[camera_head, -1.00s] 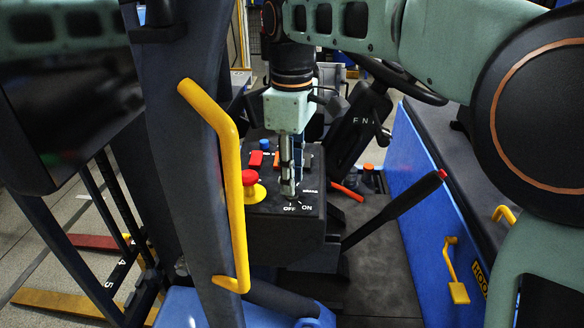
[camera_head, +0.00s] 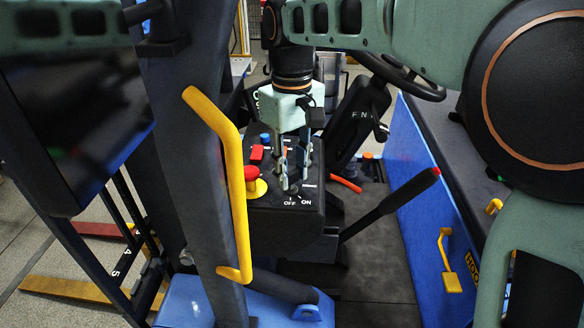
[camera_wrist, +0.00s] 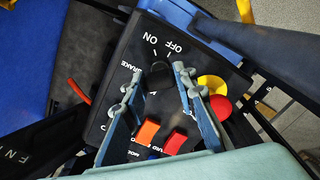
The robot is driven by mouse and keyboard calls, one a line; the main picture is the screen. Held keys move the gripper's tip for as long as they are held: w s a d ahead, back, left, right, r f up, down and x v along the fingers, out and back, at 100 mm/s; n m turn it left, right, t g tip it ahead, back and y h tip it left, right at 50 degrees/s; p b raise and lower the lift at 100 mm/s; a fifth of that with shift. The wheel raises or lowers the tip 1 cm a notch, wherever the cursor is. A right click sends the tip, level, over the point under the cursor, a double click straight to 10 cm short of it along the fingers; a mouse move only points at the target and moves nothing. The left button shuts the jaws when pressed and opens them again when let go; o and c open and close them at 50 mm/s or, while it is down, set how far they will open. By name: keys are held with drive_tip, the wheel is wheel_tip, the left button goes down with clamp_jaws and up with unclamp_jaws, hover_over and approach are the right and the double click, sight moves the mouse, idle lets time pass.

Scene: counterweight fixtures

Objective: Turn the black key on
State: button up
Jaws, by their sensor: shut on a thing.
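The black key (camera_wrist: 158,76) shows in the wrist view as a dark round knob on the black control panel (camera_wrist: 128,50), near the white OFF and ON labels. My gripper (camera_wrist: 157,80) points down at the panel, with one fingertip on each side of the key, shut on it. In the head view my gripper (camera_head: 294,186) is over the front part of the panel, just behind the OFF and ON labels. I cannot tell clearly which label the key points to.
A red stop button on a yellow base (camera_head: 252,180) is left of my gripper. Red (camera_wrist: 175,142) and orange (camera_wrist: 147,133) switches sit close to the fingers. A yellow handrail (camera_head: 236,190) stands at left, and a black lever (camera_head: 395,205) rises at right.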

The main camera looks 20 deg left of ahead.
sight(292, 170)
idle(0.3)
drive_tip(key=o, duration=1.1)
drive_tip(key=shift+r, duration=0.1)
wheel_tip(292, 170, up, 12)
drive_tip(key=shift+f, duration=0.1)
drive_tip(key=shift+w, duration=0.1)
